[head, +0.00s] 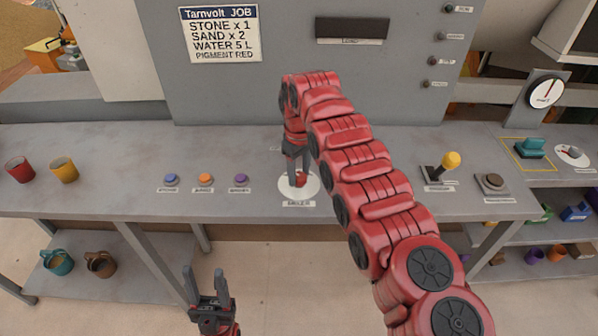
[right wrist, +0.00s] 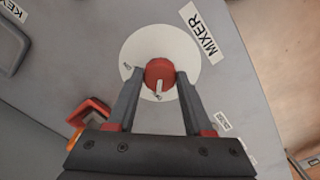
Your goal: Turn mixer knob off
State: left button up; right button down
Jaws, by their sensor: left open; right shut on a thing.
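The mixer knob (head: 301,180) is a small red knob on a round white dial plate (head: 312,188) on the grey counter. In the right wrist view the red knob (right wrist: 159,73) has a white pointer mark toward the bottom of the picture, and the white plate (right wrist: 180,45) has small markings beside it and a MIXER label (right wrist: 203,32). My right gripper (head: 295,172) reaches down to the knob and is shut on it, with one finger on each side. My left gripper (head: 208,285) is open and empty, in front of the counter's edge.
Blue (head: 171,180), orange (head: 205,180) and purple (head: 241,180) buttons sit left of the dial. Red (head: 19,169) and yellow (head: 64,170) cups are at the far left. A job sign (head: 220,33) hangs behind.

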aim_at(299, 176)
dwell(0.4)
jog(key=shift+c, duration=1.5)
grip_release()
jog(key=shift+r, duration=0.4)
notch_tip(299, 176, up, 4)
jog(key=shift+f+p, duration=0.2)
jog(key=shift+p, duration=0.35)
notch_tip(299, 176, up, 13)
jog(key=p, duration=1.3)
